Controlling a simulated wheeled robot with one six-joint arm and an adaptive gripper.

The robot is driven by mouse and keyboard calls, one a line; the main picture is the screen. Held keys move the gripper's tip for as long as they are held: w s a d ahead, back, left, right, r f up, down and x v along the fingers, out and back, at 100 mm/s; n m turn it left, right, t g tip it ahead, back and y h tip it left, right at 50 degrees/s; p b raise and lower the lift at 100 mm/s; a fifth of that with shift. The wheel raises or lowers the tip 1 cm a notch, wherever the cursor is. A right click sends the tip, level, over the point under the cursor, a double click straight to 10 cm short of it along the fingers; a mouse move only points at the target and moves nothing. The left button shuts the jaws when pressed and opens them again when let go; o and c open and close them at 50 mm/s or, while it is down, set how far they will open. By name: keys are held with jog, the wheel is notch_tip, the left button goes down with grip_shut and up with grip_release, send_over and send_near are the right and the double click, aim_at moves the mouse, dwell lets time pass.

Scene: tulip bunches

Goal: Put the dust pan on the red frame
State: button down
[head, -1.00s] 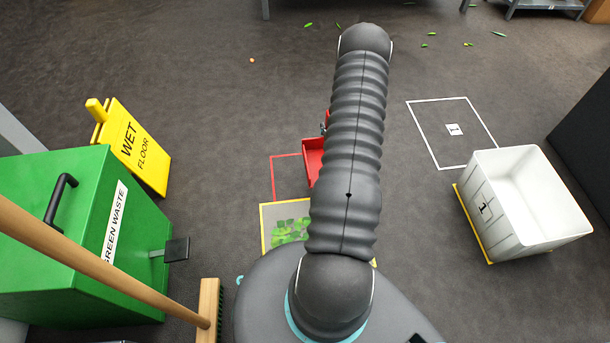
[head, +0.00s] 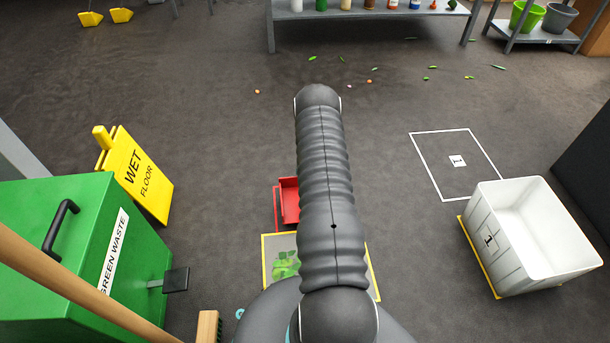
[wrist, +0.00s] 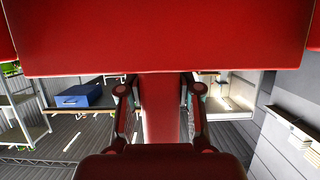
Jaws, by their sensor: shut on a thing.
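The red dust pan (head: 290,205) shows just left of my arm in the head view, partly hidden by it. It overlaps the red frame (head: 275,207), a thin outline on the floor whose left side shows. I cannot tell the pan's height above the floor. In the wrist view my gripper (wrist: 160,112) is shut on the pan's red upright part (wrist: 158,95), with a finger on each side. The pan's broad red body (wrist: 165,38) fills the top of that view. The gripper is hidden behind my arm in the head view.
A yellow frame (head: 264,262) with green bits inside lies nearer me. The green waste bin (head: 60,250), wet floor sign (head: 140,178) and a broom (head: 208,328) are left. A white crate (head: 500,250) is right, near a white frame (head: 428,167).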

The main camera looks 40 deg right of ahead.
jog(key=shift+f, duration=1.85)
jog(key=shift+f+b, duration=0.2)
jog(key=shift+b, duration=0.2)
jog(key=c, duration=0.8)
grip_release()
jog(key=shift+r, duration=0.1)
